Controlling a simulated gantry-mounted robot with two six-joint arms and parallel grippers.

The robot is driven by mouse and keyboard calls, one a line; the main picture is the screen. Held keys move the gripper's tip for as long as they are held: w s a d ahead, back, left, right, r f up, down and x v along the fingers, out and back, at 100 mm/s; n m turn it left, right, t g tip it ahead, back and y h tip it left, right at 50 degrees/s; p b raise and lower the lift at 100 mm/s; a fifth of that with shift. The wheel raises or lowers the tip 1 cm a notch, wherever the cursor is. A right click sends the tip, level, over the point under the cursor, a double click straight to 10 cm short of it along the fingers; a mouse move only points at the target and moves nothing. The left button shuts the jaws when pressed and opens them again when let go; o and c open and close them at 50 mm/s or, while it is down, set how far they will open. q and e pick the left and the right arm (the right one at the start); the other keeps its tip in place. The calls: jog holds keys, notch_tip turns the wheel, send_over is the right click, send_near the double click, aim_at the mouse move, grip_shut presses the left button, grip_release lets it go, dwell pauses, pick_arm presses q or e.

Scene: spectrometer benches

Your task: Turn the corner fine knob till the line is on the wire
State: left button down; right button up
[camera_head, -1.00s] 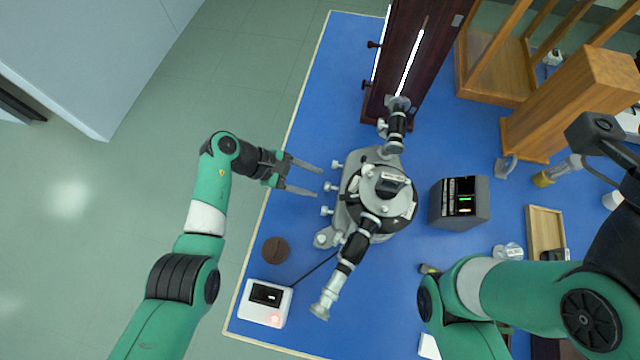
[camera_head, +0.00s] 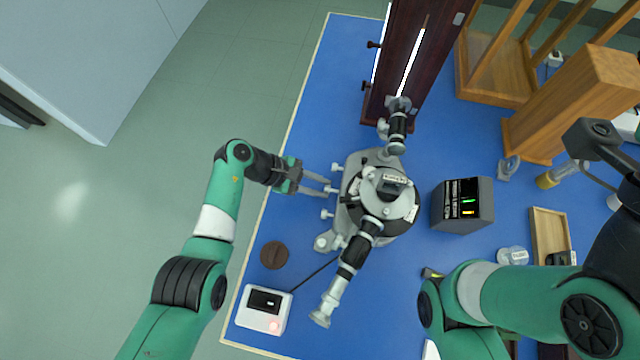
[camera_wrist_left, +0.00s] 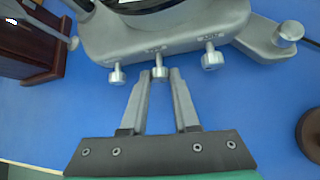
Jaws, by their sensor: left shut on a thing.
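A grey spectrometer (camera_head: 385,195) stands on the blue bench. Several silver knobs line its left side, three of them on one edge in the left wrist view. My left gripper (camera_head: 328,189) is shut on the middle knob (camera_wrist_left: 160,72) of these, one finger on each side. The other two, the left knob (camera_wrist_left: 118,75) and right knob (camera_wrist_left: 211,58), are free. Another knob (camera_wrist_left: 289,31) sits on the corner foot. A dark display box (camera_head: 462,204) shows small bright green and pale marks, too small to read. My right gripper is out of view.
A white box with a small screen (camera_head: 264,307) and a brown disc (camera_head: 274,254) lie near the bench's left edge. A dark wooden case (camera_head: 405,65) stands behind. Wooden frames and a tray (camera_head: 548,235) are at right.

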pick_arm(q)
jog(key=shift+s+r+m+t+p, duration=0.1)
jog(key=shift+m+t+p, duration=0.25)
jog(key=shift+p, duration=0.4)
jog(key=shift+s+t+p, duration=0.1)
jog(key=shift+t+p, duration=0.3)
jog(key=shift+t, duration=0.05)
jog(key=shift+s+f+m+t+h, duration=0.1)
jog(key=shift+f+m+t+h, duration=0.2)
jog(key=shift+m+t+h, duration=0.15)
jog(key=shift+s+m+t+h+b, duration=0.1)
jog(key=shift+m+t+h+b, duration=0.15)
jog(key=shift+m+t+b, duration=0.5)
jog(key=shift+n, duration=0.25)
jog(key=c, duration=0.7)
grip_release()
jog(key=shift+o, duration=0.2)
jog(key=shift+a, duration=0.1)
